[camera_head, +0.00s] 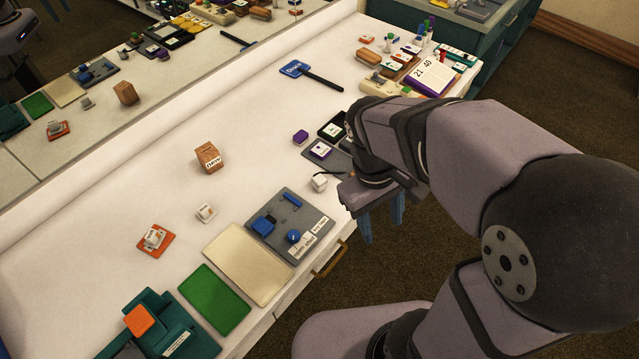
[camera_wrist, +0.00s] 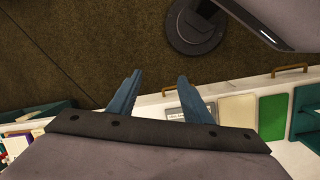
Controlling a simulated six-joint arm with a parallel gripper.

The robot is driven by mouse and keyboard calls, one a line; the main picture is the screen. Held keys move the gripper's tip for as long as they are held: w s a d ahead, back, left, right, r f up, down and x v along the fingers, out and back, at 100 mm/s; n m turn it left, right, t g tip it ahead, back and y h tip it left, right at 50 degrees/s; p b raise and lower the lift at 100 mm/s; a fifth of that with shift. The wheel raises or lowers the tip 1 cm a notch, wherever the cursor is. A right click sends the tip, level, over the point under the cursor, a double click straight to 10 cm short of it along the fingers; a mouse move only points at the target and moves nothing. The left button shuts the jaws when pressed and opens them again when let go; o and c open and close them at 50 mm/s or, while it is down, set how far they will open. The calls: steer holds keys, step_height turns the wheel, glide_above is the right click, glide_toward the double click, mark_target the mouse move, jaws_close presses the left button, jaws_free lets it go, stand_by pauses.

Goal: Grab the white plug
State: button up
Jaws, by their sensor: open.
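Several small white pieces lie on the white table (camera_head: 95,255). One white block (camera_head: 319,183) is just left of my gripper, near the front edge. Another small white piece (camera_head: 205,212) lies mid-table, and a third white piece (camera_head: 154,237) sits on an orange plate (camera_head: 164,248). They are too small for me to tell surely which is the plug. My gripper (camera_head: 381,220) has blue fingers that hang apart and empty beyond the table's front edge. In the wrist view my gripper (camera_wrist: 160,78) is open over the brown floor, with no white piece between the fingers.
A grey board (camera_head: 318,222) with blue pieces, a cream panel (camera_head: 250,262) and a green panel (camera_head: 214,299) line the front edge. A wooden block (camera_head: 208,157) stands behind. A mirror (camera_head: 130,70) reflects the table. The left part of the table is fairly clear.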

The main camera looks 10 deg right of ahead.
steer(key=w+n+h, duration=0.3)
steer(key=w+n, duration=0.3)
steer(key=n+t+h+b, duration=0.3)
steer(key=n+t+h, duration=0.4)
steer(key=n, duration=0.7)
glide_above(315, 182)
steer(key=s+a, duration=0.3)
steer(key=a, duration=0.2)
steer(key=t, duration=0.1)
steer(key=shift+y, duration=0.3)
steer(key=f, duration=1.4)
steer(key=shift+w+d+p, duration=0.2)
steer(key=shift+d+p, duration=0.1)
steer(key=shift+d, duration=0.1)
steer(key=shift+p+x, duration=1.45)
steer(key=shift+x, duration=1.65)
steer(key=shift+w+d+f, duration=0.2)
steer(key=shift+w+d, duration=0.1)
steer(key=shift+d, duration=0.15)
steer(key=shift+c, duration=0.3)
